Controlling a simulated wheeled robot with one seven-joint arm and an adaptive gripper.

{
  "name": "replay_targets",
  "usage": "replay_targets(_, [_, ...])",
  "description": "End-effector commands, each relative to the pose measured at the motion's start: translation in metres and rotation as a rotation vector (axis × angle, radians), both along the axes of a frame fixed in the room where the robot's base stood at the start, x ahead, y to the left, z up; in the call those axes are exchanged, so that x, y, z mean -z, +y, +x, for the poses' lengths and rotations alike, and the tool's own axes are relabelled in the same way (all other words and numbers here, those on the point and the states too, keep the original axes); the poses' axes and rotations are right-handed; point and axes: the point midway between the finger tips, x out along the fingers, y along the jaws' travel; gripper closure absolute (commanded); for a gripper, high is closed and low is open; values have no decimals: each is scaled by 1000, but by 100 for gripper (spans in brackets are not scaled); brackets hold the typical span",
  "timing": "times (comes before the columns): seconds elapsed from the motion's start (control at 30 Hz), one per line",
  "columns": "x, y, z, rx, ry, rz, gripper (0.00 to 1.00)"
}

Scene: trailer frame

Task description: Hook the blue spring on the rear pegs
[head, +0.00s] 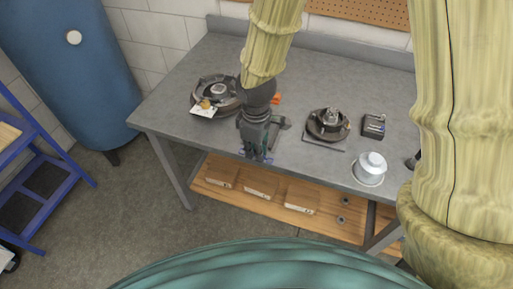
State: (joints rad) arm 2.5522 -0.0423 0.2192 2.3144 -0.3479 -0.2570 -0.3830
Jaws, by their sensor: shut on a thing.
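My gripper (255,150) reaches down over the front edge of the grey workbench, near the middle of the picture. Small blue parts of the blue spring (246,157) show at its fingertips; the fingers hide most of it. The gripper is shut on it. I cannot make out the rear pegs, and my arm and gripper cover part of the bench there.
On the workbench (185,125), a round dark device (214,92) stands left of my arm. Another (328,124), a small dark box (374,125) and a white lidded pot (370,169) stand right. A wooden shelf (235,203) lies below. A blue tank (70,70) stands left.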

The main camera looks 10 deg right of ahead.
Motion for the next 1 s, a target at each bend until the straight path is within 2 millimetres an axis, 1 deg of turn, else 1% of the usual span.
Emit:
replay_targets(0.03, [-4,0,0,0,0,0,100])
replay_targets(0.53, [-20,0,0,0,0,0,100])
replay_targets(0.87, [-20,0,0,0,0,0,100])
replay_targets(1.0, [-15,-2,4,41,1,2,100])
